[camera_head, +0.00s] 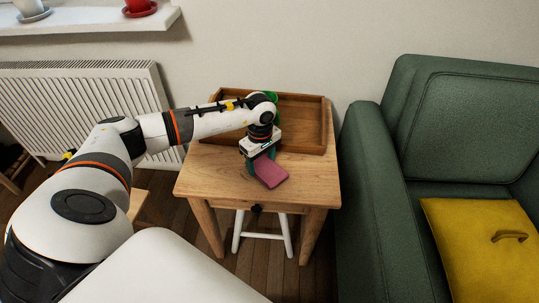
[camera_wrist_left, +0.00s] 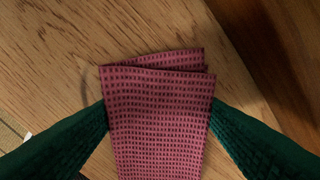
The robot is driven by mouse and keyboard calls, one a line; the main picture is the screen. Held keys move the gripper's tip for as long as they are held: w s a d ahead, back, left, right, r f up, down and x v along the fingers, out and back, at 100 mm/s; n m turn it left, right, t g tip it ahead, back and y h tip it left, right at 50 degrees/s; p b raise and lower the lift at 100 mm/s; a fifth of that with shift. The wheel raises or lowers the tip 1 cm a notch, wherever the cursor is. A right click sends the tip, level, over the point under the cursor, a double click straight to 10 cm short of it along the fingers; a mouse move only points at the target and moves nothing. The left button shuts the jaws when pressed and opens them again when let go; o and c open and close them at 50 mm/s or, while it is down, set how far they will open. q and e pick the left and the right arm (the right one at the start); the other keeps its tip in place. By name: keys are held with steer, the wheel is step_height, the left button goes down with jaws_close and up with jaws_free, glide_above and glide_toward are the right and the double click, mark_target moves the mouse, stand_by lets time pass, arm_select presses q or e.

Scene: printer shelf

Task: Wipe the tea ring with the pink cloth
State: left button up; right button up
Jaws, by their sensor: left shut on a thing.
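The pink cloth (camera_head: 271,173) is folded, with a dark woven pattern in the left wrist view (camera_wrist_left: 160,110). It is at the wooden table (camera_head: 205,180), near the middle of its top. My left gripper (camera_head: 262,162) points down over the table with its green fingers on both sides of the cloth, shut on it. I cannot tell whether the cloth touches the wood. I cannot make out a clear tea ring; a faint dark mark shows beside the cloth's left edge in the left wrist view. The gripper and cloth hide part of the tabletop. My right gripper is not in view.
A wooden tray (camera_head: 316,120) stands at the back of the table, with a green thing (camera_head: 273,97) partly hidden behind my wrist. A green sofa (camera_head: 375,180) with a yellow cushion (camera_head: 470,235) is at the right. A white stool (camera_head: 264,236) is under the table. The table's front left is bare.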

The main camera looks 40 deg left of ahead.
mark_target(238, 166)
arm_select(q)
steer(key=shift+s+a, duration=0.5)
steer(key=shift+a, duration=0.35)
steer(key=shift+s+a, duration=0.5)
steer(key=shift+a, duration=0.35)
steer(key=shift+s+a, duration=0.2)
steer(key=shift+a, duration=0.15)
steer(key=shift+s+a, duration=0.4)
steer(key=shift+a, duration=0.25)
steer(key=shift+s+a, duration=0.3)
steer(key=shift+a, duration=0.2)
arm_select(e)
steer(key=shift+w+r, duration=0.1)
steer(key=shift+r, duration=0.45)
arm_select(q)
steer(key=shift+d, duration=0.1)
